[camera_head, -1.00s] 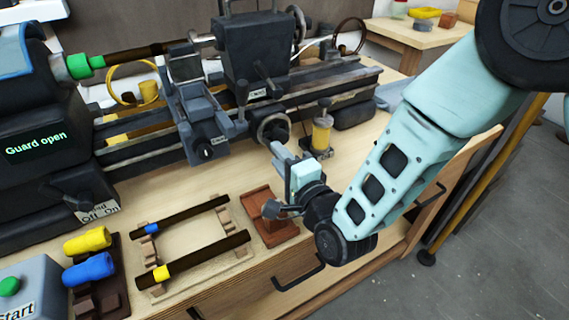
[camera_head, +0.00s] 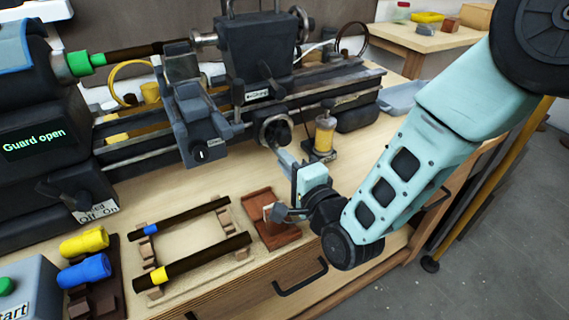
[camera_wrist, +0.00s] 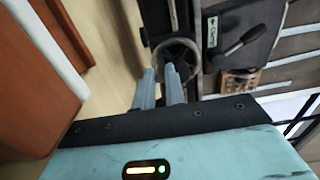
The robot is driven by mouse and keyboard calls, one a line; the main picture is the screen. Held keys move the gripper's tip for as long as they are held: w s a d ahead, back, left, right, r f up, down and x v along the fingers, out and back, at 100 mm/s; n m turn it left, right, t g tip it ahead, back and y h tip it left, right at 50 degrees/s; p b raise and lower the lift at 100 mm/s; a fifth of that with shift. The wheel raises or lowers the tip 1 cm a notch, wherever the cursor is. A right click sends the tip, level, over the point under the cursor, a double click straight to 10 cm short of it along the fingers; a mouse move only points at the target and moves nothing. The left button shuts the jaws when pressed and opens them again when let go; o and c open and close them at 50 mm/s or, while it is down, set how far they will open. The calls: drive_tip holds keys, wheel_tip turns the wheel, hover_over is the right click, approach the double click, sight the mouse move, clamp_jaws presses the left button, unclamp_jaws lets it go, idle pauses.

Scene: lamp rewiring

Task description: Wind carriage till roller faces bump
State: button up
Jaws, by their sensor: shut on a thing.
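The dark grey carriage (camera_head: 197,112) sits on the lathe bed, left of the dark tailstock block (camera_head: 254,55). Its round handwheel (camera_head: 272,132) faces the front, and it also shows in the wrist view (camera_wrist: 182,49). My gripper (camera_head: 284,158) reaches the handwheel from the front right. In the wrist view its two grey fingers (camera_wrist: 160,87) are close together at the near rim of the wheel, shut on it. The exact contact is hard to see. A dark rod (camera_head: 135,52) runs from a green collar (camera_head: 79,64) above the bed. I cannot pick out the roller or the bump.
A yellow bottle (camera_head: 324,134) stands right of the handwheel. A red-brown tray (camera_head: 272,222) lies below my gripper. Two dark rods, one with a yellow band (camera_head: 190,263), rest on a wooden rack. The headstock display (camera_head: 34,139) reads "Guard open".

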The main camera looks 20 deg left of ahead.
drive_tip(key=shift+w+d+f+b, duration=0.6)
drive_tip(key=shift+w+d+b, duration=0.05)
drive_tip(key=shift+w+b, duration=0.1)
drive_tip(key=shift+w+d, duration=0.5)
drive_tip(key=shift+d, duration=0.05)
drive_tip(key=shift+w+d+r+b, duration=0.1)
drive_tip(key=shift+w+d+b, duration=0.2)
drive_tip(key=shift+w, duration=0.05)
drive_tip(key=shift+s+a+r, duration=0.15)
drive_tip(key=shift+s+a, duration=0.05)
drive_tip(key=shift+a, duration=0.05)
drive_tip(key=shift+s+a+r+b, duration=0.15)
drive_tip(key=shift+a+r+b, duration=0.1)
drive_tip(key=shift+b, duration=0.05)
drive_tip(key=shift+r, duration=0.1)
